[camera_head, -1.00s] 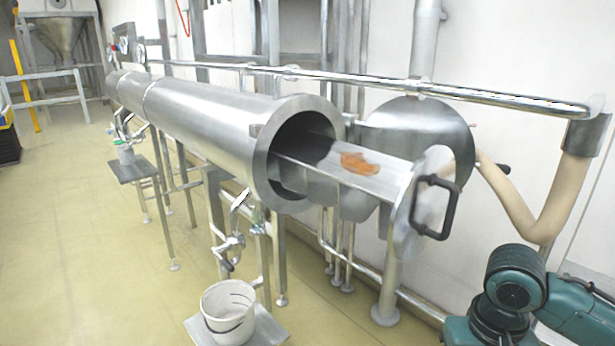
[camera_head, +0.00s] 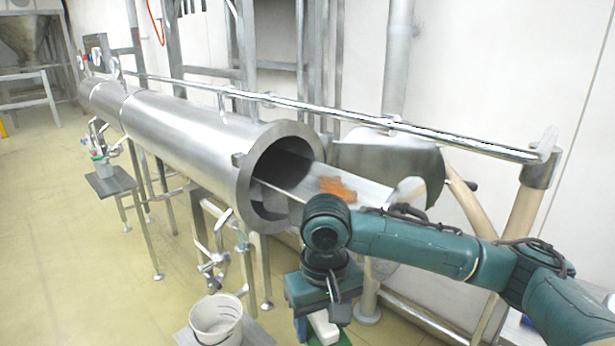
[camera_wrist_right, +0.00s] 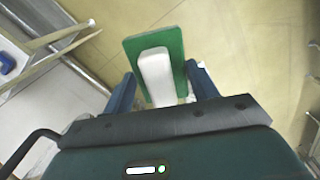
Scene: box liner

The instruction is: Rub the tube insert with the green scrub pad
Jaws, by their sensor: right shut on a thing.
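The tube insert (camera_head: 372,190) is a metal tray sticking out of the open end of the large steel tube (camera_head: 190,130). An orange-brown stain (camera_head: 338,188) lies on it. My right arm crosses in front and hides part of the insert's outer end and handle. My right gripper (camera_wrist_right: 160,70) is shut on the white handle of the green scrub pad (camera_wrist_right: 174,42) in the right wrist view. In the head view the white handle (camera_head: 322,328) shows low at the bottom edge, below and apart from the insert. My left gripper is not in view.
A white bucket (camera_head: 216,322) stands on a small platform left of my right gripper. A long metal rail (camera_head: 330,114) runs above the tube along the wall. Tube legs and valves stand below. The floor at left is clear.

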